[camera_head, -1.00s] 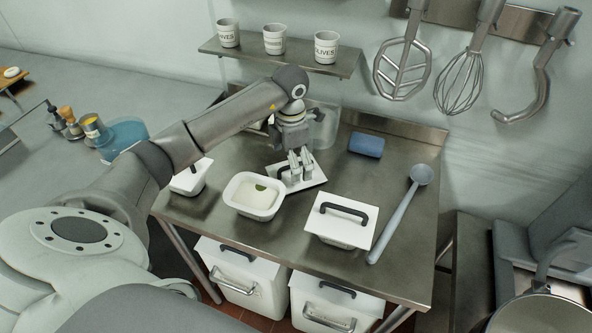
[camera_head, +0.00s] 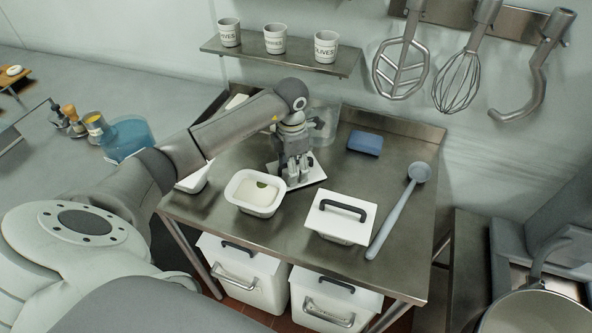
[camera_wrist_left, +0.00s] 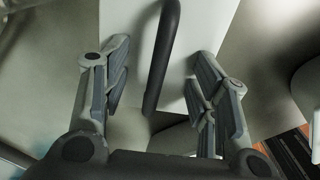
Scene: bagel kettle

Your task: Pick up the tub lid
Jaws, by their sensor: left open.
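The white tub lid (camera_head: 317,173) with a dark bar handle lies on the steel table, just behind an open white tub (camera_head: 237,200) with pale contents. My left gripper (camera_head: 298,178) is over the lid, fingers pointing down, and hides most of its handle. In the left wrist view my left gripper (camera_wrist_left: 160,80) is open, one finger on each side of the dark handle (camera_wrist_left: 163,50), which runs between them. The fingers look apart from the handle. The white lid (camera_wrist_left: 195,25) spreads behind it. My right gripper is not in view.
A lidded white tub (camera_head: 340,224) stands to the right, beside a long grey ladle (camera_head: 392,215). A blue block (camera_head: 365,143) lies at the back. Another white tub (camera_head: 196,180) is partly hidden by my left arm. Cups (camera_head: 275,40) stand on the shelf above.

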